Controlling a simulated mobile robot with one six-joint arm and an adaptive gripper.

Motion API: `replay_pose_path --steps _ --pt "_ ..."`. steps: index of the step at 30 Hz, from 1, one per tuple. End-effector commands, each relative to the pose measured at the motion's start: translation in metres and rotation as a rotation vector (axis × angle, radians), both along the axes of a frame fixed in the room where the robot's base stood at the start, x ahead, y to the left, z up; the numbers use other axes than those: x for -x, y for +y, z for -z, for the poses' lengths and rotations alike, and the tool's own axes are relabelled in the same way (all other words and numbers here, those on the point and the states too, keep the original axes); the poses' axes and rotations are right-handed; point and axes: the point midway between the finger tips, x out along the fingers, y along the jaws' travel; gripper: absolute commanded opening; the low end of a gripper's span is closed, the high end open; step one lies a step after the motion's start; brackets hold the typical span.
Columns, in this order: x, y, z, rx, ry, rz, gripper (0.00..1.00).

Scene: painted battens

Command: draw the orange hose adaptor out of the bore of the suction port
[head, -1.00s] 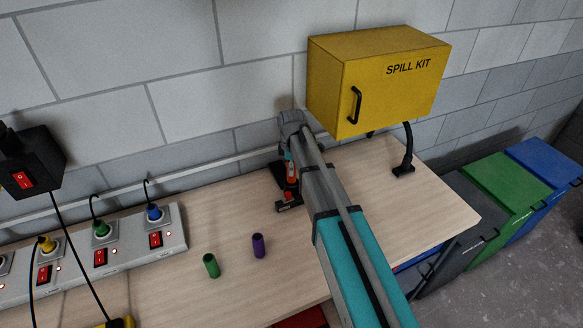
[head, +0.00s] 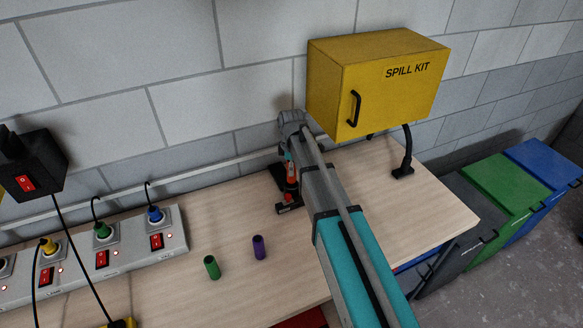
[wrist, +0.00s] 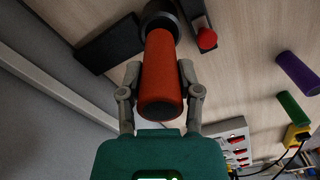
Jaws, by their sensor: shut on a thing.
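The orange hose adaptor (wrist: 162,75) is a thick orange cylinder with a dark near end, lying between the two fingers of my gripper (wrist: 160,80) in the wrist view. My gripper is shut on it. Its far end meets the dark round mouth of the suction port (wrist: 158,12) at the top of the wrist view; how deep it sits in the bore is hidden. In the head view a little of the adaptor (head: 291,171) shows beside my arm, above the bench, and much of the port is covered by my arm.
A dark block with a red knob (wrist: 207,38) stands close beside the port. A purple cylinder (head: 259,247) and a green one (head: 212,267) stand on the bench. A socket strip (head: 120,250) lies left.

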Motion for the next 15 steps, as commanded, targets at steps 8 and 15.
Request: replay_pose_path --steps 8,15 --pt "0.000 0.000 -0.012 0.000 0.000 0.000 0.00" --pt "0.000 0.000 -0.026 0.000 0.000 0.000 0.00"
